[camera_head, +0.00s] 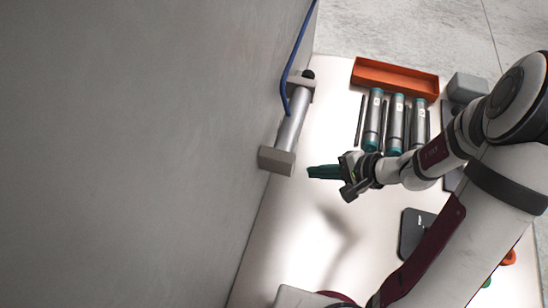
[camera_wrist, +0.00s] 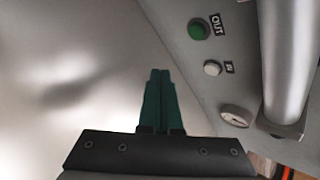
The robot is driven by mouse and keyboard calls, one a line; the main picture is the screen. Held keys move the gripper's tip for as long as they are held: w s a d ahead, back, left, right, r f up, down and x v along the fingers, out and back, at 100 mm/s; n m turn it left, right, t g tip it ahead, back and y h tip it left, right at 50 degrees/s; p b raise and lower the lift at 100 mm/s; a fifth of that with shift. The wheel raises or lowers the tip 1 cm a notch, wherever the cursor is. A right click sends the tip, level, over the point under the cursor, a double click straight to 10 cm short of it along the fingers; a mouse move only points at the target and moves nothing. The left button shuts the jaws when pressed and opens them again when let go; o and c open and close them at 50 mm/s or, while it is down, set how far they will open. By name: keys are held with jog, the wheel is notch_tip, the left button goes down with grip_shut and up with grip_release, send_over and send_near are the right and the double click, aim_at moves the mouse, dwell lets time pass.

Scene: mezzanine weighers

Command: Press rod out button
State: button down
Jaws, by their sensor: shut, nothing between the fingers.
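My gripper (camera_wrist: 160,72) has two dark green fingers pressed together, empty. Its tips are left of both buttons in the picture and appear apart from the panel. In the head view my gripper (camera_head: 311,172) is in the air just right of the lower end of a silver cylinder (camera_head: 292,128). The buttons cannot be made out there.
The cylinder has grey end blocks (camera_head: 277,160) and a blue hose (camera_head: 295,60), beside a large grey surface (camera_head: 130,150). An orange tray (camera_head: 395,79), several grey-teal tubes (camera_head: 396,115) and a dark pad (camera_head: 411,235) are on the pale table. A pale round fitting (camera_wrist: 235,115) sits below the buttons.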

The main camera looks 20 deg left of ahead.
jog(key=a, duration=0.6)
jog(key=shift+a, duration=0.25)
dwell(1.7)
jog(key=shift+a, duration=0.4)
jog(key=shift+a, duration=0.4)
dwell(0.5)
dwell(0.3)
jog(key=shift+d, duration=0.85)
jog(key=d, duration=0.5)
